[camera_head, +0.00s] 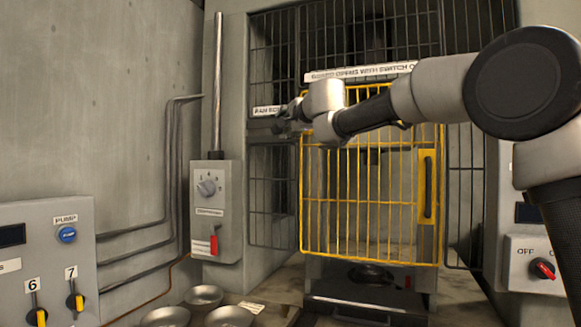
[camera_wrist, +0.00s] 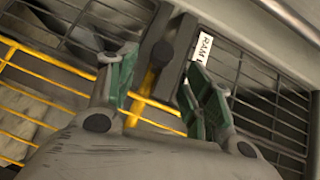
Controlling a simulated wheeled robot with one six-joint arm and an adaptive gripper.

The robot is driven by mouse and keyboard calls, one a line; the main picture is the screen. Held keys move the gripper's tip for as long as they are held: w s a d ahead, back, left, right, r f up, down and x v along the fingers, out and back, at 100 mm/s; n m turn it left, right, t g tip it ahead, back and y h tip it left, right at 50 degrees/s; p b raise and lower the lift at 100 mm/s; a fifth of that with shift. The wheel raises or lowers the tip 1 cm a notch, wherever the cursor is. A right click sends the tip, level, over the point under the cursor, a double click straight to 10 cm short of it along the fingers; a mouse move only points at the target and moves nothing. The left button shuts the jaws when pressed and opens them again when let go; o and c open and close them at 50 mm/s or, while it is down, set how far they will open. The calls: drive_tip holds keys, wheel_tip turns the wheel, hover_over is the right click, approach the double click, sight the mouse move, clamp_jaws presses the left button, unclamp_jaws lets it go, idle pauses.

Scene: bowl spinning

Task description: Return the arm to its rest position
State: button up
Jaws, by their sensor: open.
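My arm reaches in from the right of the head view, across the front of a yellow barred gate (camera_head: 370,199). My gripper (camera_head: 268,125) is at the far end of the arm, near the gate's upper left corner and the grey cage frame. In the wrist view my gripper (camera_wrist: 158,85) shows two green-padded fingers standing apart with nothing between them. A dark post and a yellow bar of the gate show behind the gap. I cannot tell whether a finger touches the cage.
A control box with a dial and red lever (camera_head: 212,212) stands left of the gate. A panel with a blue pump button (camera_head: 67,234) and yellow switches is at lower left. Metal bowls (camera_head: 203,296) sit at the bottom. A red-knobbed switch box (camera_head: 541,268) is at right.

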drive_tip(key=d+f+n+h, duration=0.1)
drive_tip(key=d+f+n, duration=0.1)
drive_tip(key=d+f, duration=0.1)
drive_tip(key=w+d+f+n+h, duration=0.1)
drive_tip(key=d+f+n+h, duration=0.1)
drive_tip(key=d+f+n, duration=0.1)
drive_tip(key=d+f+n+g+h, duration=0.1)
drive_tip(key=d+f+n+h, duration=0.1)
drive_tip(key=d+f, duration=0.1)
drive_tip(key=shift+w+f+n, duration=0.15)
drive_tip(key=shift+f+n, duration=0.15)
drive_tip(key=shift+f, duration=0.35)
drive_tip(key=s+d+f+n+g+h, duration=0.4)
drive_tip(key=s+d+f+n+g, duration=0.3)
drive_tip(key=s+d+f, duration=1.55)
drive_tip(key=s+d+f+m+g, duration=0.1)
drive_tip(key=s+d+f, duration=0.1)
drive_tip(key=s, duration=0.6)
drive_tip(key=s+d+f+m+g+y, duration=0.1)
drive_tip(key=s+d+f, duration=0.1)
drive_tip(key=s, duration=0.6)
drive_tip(key=s+d+f+m+g+y, duration=0.1)
drive_tip(key=s+d, duration=0.3)
drive_tip(key=s, duration=0.4)
drive_tip(key=shift+s+d+f, duration=0.15)
drive_tip(key=shift+s+f, duration=0.25)
drive_tip(key=shift+f, duration=0.05)
